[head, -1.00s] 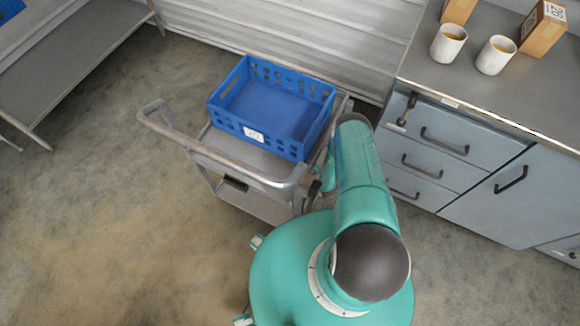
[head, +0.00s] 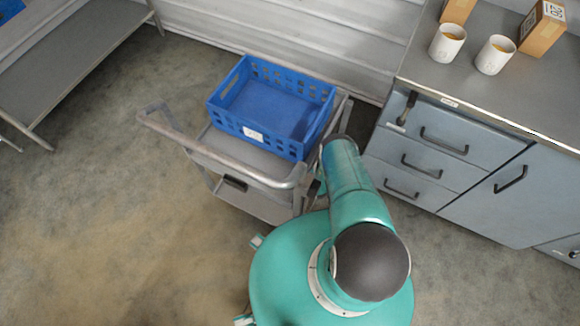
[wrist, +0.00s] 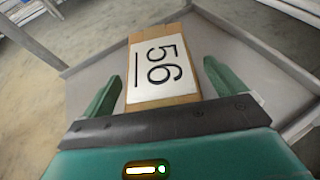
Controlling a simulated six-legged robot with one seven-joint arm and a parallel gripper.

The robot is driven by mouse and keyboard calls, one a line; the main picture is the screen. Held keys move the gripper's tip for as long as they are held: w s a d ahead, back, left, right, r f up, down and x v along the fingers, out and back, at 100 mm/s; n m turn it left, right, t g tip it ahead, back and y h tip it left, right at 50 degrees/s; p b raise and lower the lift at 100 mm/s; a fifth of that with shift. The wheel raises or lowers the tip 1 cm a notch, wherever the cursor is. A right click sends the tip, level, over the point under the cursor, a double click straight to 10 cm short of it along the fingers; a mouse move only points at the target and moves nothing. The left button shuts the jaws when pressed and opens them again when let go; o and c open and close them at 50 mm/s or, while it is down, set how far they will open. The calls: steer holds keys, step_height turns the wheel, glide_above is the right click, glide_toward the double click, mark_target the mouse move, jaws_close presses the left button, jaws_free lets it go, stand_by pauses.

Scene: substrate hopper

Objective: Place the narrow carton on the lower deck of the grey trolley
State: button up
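The narrow carton (wrist: 146,45), brown with a white label reading 56, lies on a grey rimmed surface in the wrist view. That surface looks like the lower deck (wrist: 240,62) of the trolley. My gripper (wrist: 162,70) is open, with one green finger on each side of the carton and a visible gap on both sides. In the head view the grey trolley (head: 225,160) stands beside my arm, and part of its lower deck (head: 262,206) shows under the top one. The carton and my gripper are hidden in the head view.
A blue crate (head: 262,140) sits on the trolley's top deck. A grey drawer counter (head: 480,95) at the right carries two white mugs (head: 446,43) (head: 495,55) and brown boxes (head: 541,28). A grey bench (head: 70,65) stands at the upper left. The floor at left is clear.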

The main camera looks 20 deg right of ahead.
steer(key=v, duration=1.2)
steer(key=shift+d, duration=0.1)
